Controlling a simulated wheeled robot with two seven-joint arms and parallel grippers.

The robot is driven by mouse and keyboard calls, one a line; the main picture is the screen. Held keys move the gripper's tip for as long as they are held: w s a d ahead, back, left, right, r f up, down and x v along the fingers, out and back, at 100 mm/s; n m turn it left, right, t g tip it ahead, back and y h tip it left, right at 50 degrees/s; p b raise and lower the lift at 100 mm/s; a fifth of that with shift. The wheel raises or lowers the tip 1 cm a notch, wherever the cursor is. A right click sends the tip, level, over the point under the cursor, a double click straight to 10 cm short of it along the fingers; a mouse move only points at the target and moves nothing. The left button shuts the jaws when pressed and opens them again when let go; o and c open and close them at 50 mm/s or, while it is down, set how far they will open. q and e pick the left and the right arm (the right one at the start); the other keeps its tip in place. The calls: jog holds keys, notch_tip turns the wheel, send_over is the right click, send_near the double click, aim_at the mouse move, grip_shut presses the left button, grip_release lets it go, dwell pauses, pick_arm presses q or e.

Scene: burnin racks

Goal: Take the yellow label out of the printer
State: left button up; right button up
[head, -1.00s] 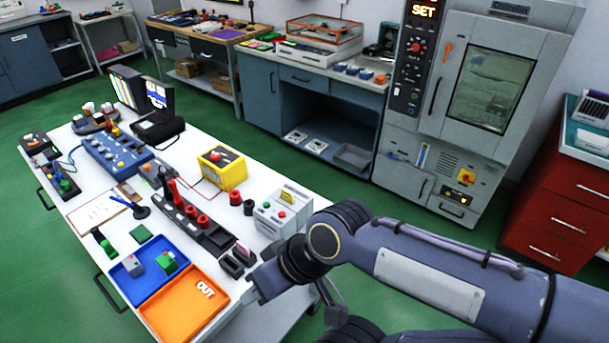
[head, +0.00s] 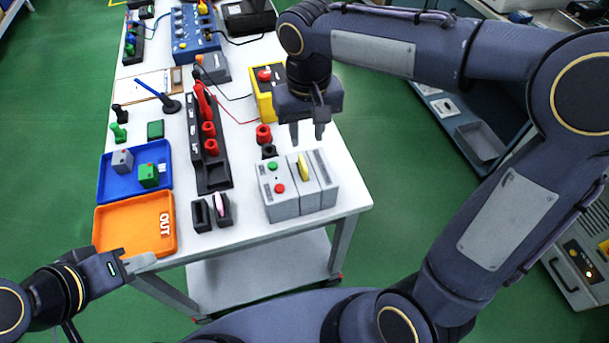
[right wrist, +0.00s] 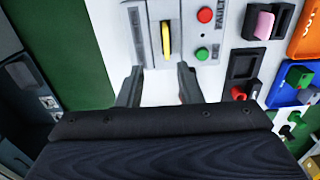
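The printer (head: 282,200) is a grey box with a green and a red button at the right end of the white table. The yellow label (head: 303,167) stands up from the slot in its top. It also shows in the right wrist view (right wrist: 166,40), lined up between the fingertips but beyond them. My right gripper (head: 308,133) points down above the table, just behind the printer. Its fingers are apart with nothing between them, as the right wrist view shows (right wrist: 159,82). My left gripper (head: 150,262) is beside the orange tray's near edge; its finger gap is unclear.
The orange OUT tray (head: 115,226) and the blue tray (head: 98,190) with small parts lie left. A black holder (head: 202,217) with a pink piece, a black strip with red posts (head: 193,135) and a yellow box (head: 262,107) stand near the printer.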

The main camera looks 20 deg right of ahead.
aim_at(303, 161)
jog(key=f, duration=0.4)
jog(key=s+a+f, duration=0.1)
jog(key=f, duration=0.2)
jog(key=shift+w+f, duration=0.1)
jog(key=shift+f, duration=0.45)
grip_shut()
